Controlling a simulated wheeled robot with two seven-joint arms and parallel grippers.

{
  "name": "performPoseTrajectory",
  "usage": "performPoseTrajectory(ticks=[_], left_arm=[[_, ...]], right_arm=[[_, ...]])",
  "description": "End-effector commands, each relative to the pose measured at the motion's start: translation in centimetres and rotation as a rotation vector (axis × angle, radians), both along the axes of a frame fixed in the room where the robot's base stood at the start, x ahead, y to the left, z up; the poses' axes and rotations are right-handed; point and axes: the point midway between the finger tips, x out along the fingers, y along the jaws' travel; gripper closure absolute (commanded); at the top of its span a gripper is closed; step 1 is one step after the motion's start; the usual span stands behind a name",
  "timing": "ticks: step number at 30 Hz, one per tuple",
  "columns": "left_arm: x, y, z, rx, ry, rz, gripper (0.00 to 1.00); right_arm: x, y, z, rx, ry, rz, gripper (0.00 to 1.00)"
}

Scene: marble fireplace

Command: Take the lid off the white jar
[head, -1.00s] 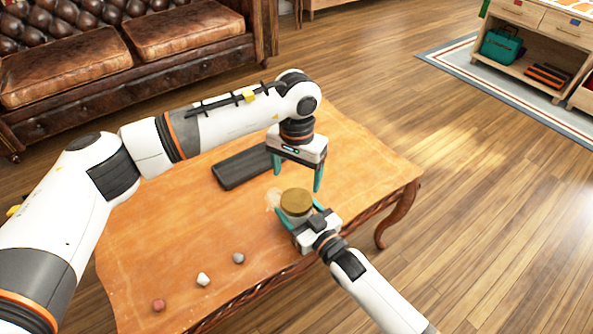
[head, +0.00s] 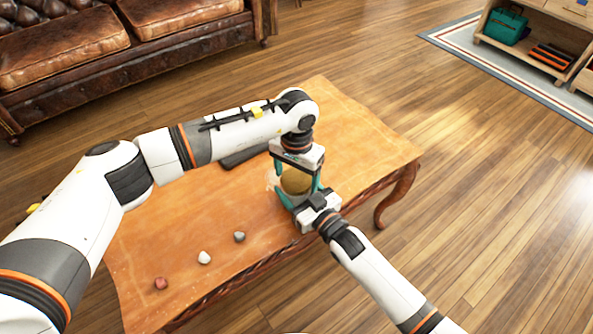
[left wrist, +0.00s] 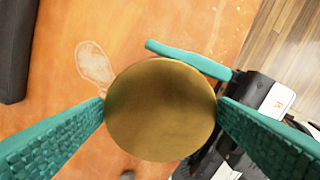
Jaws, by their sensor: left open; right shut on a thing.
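The jar's round golden-brown lid (head: 295,181) is at the table's right front part; it fills the middle of the left wrist view (left wrist: 160,110). The jar's body is hidden beneath the lid and the grippers. My left gripper (head: 297,184) points straight down over the lid, its teal fingers open on either side of it. In the left wrist view the fingertips are close to the lid's edges; whether they touch is unclear. My right gripper (head: 296,203) reaches in low from the front right and is shut on the jar below the lid.
The wooden table (head: 190,240) carries a red stone (head: 161,283), a white stone (head: 204,257) and a grey stone (head: 239,236) at its front left. A dark block (head: 240,157) lies behind my left gripper. A leather sofa (head: 100,60) stands beyond.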

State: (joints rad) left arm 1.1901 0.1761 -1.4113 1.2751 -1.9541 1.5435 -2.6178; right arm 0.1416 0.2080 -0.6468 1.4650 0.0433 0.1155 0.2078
Motion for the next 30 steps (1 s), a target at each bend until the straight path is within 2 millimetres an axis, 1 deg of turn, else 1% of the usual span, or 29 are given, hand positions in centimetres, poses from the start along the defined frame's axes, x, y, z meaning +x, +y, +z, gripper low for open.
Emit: performPoseTrajectory(ticks=[1,6,8,11,14,17,30], left_arm=[[0.0,0.0,0.01,0.0,0.0,0.0,0.2],[0.01,0.01,0.03,0.0,0.0,0.0,0.48],[0.01,0.02,0.04,0.001,-0.001,0.001,0.55],[0.03,0.03,0.06,0.001,-0.001,0.023,0.56],[0.05,0.05,0.09,0.001,-0.002,0.123,0.56],[0.06,0.08,0.11,0.001,-0.002,0.309,0.56],[0.0,0.11,0.14,0.001,-0.001,1.247,0.56]], right_arm=[[0.01,-0.01,-0.02,-0.001,0.001,0.0,0.94],[0.01,-0.01,-0.02,-0.001,0.001,0.0,0.94],[0.01,-0.01,-0.02,-0.001,0.001,0.0,0.94],[0.01,-0.02,-0.02,0.0,0.0,0.0,0.94],[0.0,-0.02,-0.02,0.0,0.0,0.0,0.94],[0.0,-0.02,-0.02,-0.001,0.001,0.0,0.94],[0.02,-0.05,-0.03,-0.001,0.001,-0.001,0.94]])
